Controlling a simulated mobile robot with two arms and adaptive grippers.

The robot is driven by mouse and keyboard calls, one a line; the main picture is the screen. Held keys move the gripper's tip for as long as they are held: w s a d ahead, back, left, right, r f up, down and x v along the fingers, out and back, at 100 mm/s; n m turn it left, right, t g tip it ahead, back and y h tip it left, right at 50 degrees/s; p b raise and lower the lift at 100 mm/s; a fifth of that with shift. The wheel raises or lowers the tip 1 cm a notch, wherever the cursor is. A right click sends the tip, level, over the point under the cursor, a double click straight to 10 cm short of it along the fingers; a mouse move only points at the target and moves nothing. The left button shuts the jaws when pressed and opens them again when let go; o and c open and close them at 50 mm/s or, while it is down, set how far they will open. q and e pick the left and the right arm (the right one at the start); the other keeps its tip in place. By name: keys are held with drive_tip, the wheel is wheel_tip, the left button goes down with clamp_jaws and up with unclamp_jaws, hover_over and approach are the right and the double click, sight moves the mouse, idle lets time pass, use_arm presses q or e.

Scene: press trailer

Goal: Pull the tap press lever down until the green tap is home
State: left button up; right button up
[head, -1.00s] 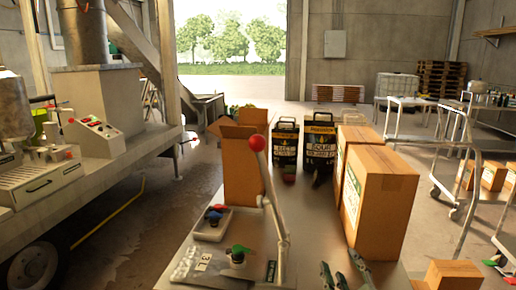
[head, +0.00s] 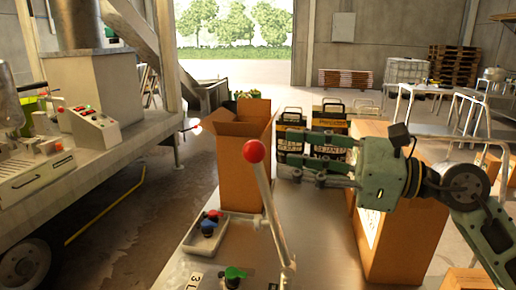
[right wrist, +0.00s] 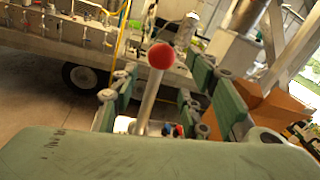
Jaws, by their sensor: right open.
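The tap press lever is a grey rod (head: 271,215) with a red ball knob (head: 253,151), standing raised and tilted over the metal table. The green tap (head: 234,273) is low at the picture's bottom edge, left of the lever's foot; its lower part is cut off. My right gripper (head: 284,155) is open and empty, to the right of the knob, with its fingers pointing left. In the right wrist view the knob (right wrist: 162,56) and rod (right wrist: 149,103) show between the spread fingers, apart from them. My left gripper is not in view.
A tray (head: 190,238) with red and blue taps lies left of the lever. An open cardboard box (head: 243,170) stands just behind it. A large carton (head: 400,240) is under my right arm.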

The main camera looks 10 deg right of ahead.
sight(255, 157)
drive_tip(key=p+x, duration=0.3)
drive_tip(key=x, duration=0.3)
drive_tip(key=shift+a+r, duration=0.15)
drive_tip(key=shift+a, duration=0.25)
drive_tip(key=shift+w+a, duration=0.2)
drive_tip(key=shift+a, duration=0.2)
drive_tip(key=shift+c, duration=0.2)
drive_tip(key=shift+f, duration=0.25)
drive_tip(key=c, duration=0.9)
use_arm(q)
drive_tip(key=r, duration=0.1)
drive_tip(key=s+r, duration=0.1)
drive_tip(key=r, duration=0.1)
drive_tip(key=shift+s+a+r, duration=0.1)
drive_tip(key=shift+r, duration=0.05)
use_arm(e)
clamp_jaws()
